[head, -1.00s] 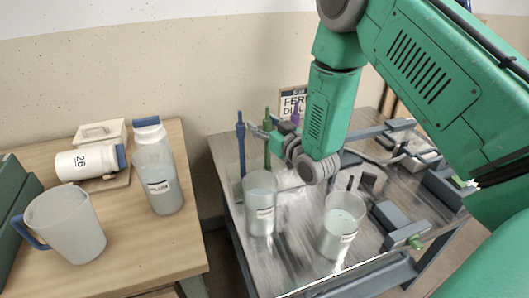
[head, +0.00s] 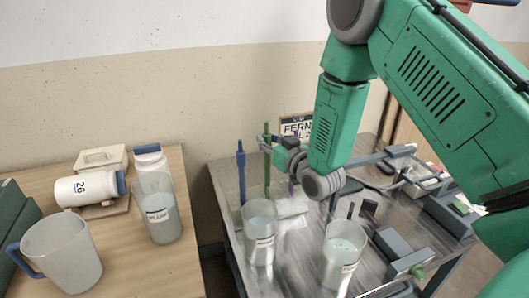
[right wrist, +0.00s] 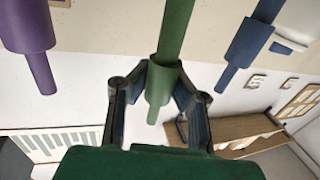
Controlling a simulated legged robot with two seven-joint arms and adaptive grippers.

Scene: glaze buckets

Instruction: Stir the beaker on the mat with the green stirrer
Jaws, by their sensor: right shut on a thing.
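The green stirrer (head: 267,172) stands upright at the back left of the metal table, between a blue stirrer (head: 241,172) and a purple stirrer (head: 292,184). My right gripper (head: 267,141) is shut on its upper part; the right wrist view shows the green stirrer (right wrist: 172,45) between the fingers (right wrist: 161,85). Whether its lower end hangs free is unclear. Two beakers with pale liquid stand on the metal table: a left beaker (head: 260,240) and a right beaker (head: 342,262). I cannot make out which one is on the mat. My left gripper is not in view.
A wooden table (head: 150,262) at left holds a jug (head: 65,255), a labelled beaker (head: 158,210) and a lying bottle (head: 88,189). A sign (head: 296,126) stands behind the stirrers. Grey blocks (head: 392,245) lie right of the right beaker.

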